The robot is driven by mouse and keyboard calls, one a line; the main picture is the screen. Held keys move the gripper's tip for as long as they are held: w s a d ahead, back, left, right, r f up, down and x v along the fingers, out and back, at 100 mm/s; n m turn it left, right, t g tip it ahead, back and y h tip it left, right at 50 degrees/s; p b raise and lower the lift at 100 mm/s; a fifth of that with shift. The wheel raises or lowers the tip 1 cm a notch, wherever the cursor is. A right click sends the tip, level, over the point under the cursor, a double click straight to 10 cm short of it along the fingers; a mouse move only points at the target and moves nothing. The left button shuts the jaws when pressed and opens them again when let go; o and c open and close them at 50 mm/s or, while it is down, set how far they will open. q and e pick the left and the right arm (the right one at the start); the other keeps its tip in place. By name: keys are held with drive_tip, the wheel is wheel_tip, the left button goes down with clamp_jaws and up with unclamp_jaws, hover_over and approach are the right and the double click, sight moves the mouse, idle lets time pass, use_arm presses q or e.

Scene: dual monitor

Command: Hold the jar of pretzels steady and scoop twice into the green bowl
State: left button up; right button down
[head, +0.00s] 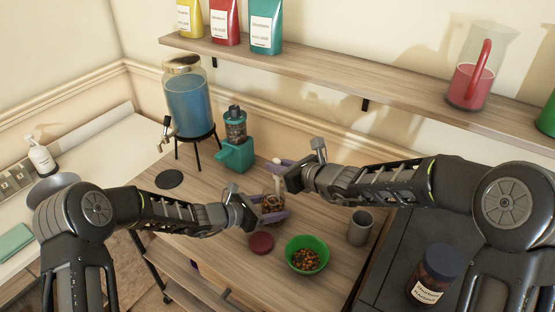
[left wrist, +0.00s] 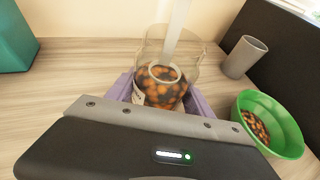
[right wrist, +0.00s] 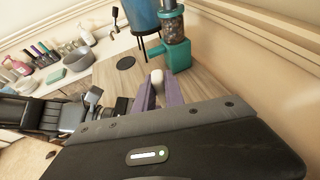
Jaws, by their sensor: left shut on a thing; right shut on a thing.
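The clear jar of pretzels (head: 272,190) stands on the wooden table; it also shows in the left wrist view (left wrist: 192,72), part full of brown pieces. My left gripper (head: 274,211) is shut around the jar's side. My right gripper (head: 282,164) is above the jar, shut on the pale handle of the scoop (right wrist: 157,75). In the left wrist view the scoop (left wrist: 174,35) reaches down into the jar, its round end at the pretzels. The green bowl (head: 318,244) is to the right, with brown pieces inside; it also shows in the left wrist view (left wrist: 280,108).
A dark red lid (head: 261,243) lies left of the bowl. A grey cup (head: 360,227) stands right of it. A teal grinder (head: 236,150) and a blue drink dispenser (head: 188,105) stand behind. A dark labelled jar (head: 434,273) is at the lower right.

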drive_tip(key=shift+f, duration=1.65)
drive_tip(key=shift+r, duration=0.1)
drive_tip(key=shift+r, duration=6.35)
drive_tip(key=shift+d, duration=0.1)
